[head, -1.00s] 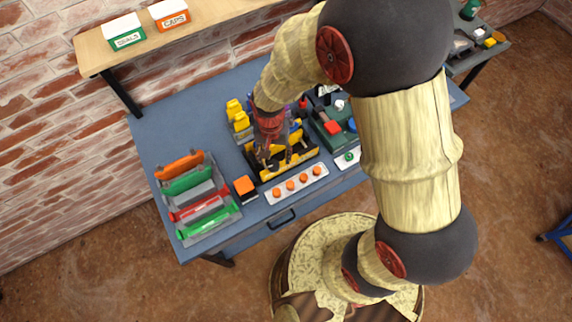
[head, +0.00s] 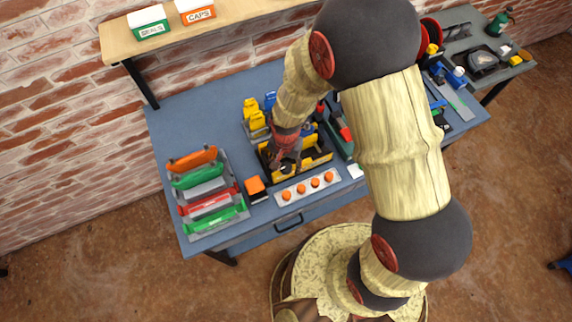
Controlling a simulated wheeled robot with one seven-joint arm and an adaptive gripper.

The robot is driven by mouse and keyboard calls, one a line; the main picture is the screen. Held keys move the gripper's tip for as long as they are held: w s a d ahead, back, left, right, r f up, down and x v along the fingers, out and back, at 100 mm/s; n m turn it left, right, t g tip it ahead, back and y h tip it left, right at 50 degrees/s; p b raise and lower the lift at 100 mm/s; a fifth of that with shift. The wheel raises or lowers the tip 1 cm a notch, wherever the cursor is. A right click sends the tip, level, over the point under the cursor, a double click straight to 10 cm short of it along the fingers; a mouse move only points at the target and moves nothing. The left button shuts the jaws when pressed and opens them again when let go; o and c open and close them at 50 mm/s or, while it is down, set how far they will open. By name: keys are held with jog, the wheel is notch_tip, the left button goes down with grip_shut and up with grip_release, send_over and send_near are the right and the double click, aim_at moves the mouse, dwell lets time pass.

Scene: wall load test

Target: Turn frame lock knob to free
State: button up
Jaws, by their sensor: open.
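My gripper (head: 283,164) points down over the left part of a yellow-and-black frame (head: 318,164) on the blue workbench. Its jaws are open, and they hide part of the frame. I cannot tell from this view whether the fingers touch it. I cannot make out for sure which part is the frame lock knob or how it is turned. In front of the frame lies a pale plate (head: 292,199) with several orange round knobs (head: 301,188) in a row.
Left on the workbench (head: 190,115) stand an orange block (head: 255,186) and a rack of coloured bars (head: 210,202). Yellow parts (head: 254,112) stand behind the gripper. My arm hides much of the right side. A shelf (head: 118,45) with labelled boxes hangs at the back left.

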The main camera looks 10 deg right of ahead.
jog(key=c, duration=1.1)
jog(key=shift+c, duration=0.3)
